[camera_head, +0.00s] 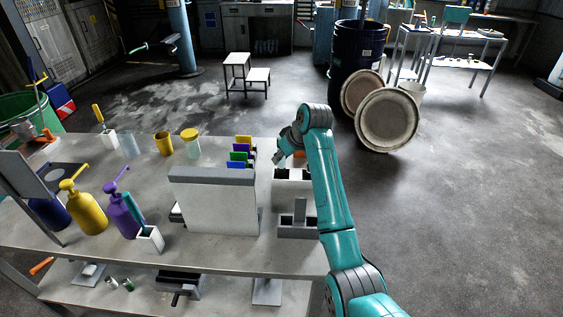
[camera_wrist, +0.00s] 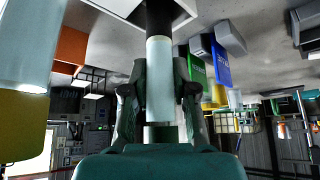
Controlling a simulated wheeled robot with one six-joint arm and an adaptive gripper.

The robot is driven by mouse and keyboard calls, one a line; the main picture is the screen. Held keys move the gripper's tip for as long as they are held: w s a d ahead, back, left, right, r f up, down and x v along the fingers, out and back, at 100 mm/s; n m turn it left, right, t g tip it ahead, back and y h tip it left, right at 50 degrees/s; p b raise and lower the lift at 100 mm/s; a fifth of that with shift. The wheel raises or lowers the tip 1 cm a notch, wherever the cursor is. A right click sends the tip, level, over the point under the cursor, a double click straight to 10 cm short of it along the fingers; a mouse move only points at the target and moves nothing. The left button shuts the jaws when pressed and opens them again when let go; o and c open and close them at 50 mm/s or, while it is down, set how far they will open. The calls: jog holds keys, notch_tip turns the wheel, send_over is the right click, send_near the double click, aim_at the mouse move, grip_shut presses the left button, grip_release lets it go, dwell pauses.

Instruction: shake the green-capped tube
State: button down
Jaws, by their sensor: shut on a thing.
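My gripper (camera_head: 281,157) is at the far right of the bench, over a white rack (camera_head: 279,174) with dark slots. In the wrist view my gripper (camera_wrist: 160,108) is shut on a pale, translucent tube (camera_wrist: 159,80), its fingers on either side. The wrist view is upside down, with the bench top along its upper edge. The tube points toward a dark opening in the white rack (camera_wrist: 105,5); I cannot tell whether its end is inside it. No green cap is clearly visible. The head view hardly shows the tube.
Coloured upright cards (camera_head: 239,155) stand left of my gripper, behind a large grey-white box (camera_head: 215,205). A grey holder (camera_head: 298,228) stands in front of the rack. A yellow-lidded jar (camera_head: 191,147) and pump bottles (camera_head: 88,212) are farther left.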

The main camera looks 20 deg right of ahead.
notch_tip(320, 180, up, 25)
jog(key=shift+f, duration=0.2)
dwell(1.0)
jog(key=c, duration=1.7)
grip_release()
grip_shut()
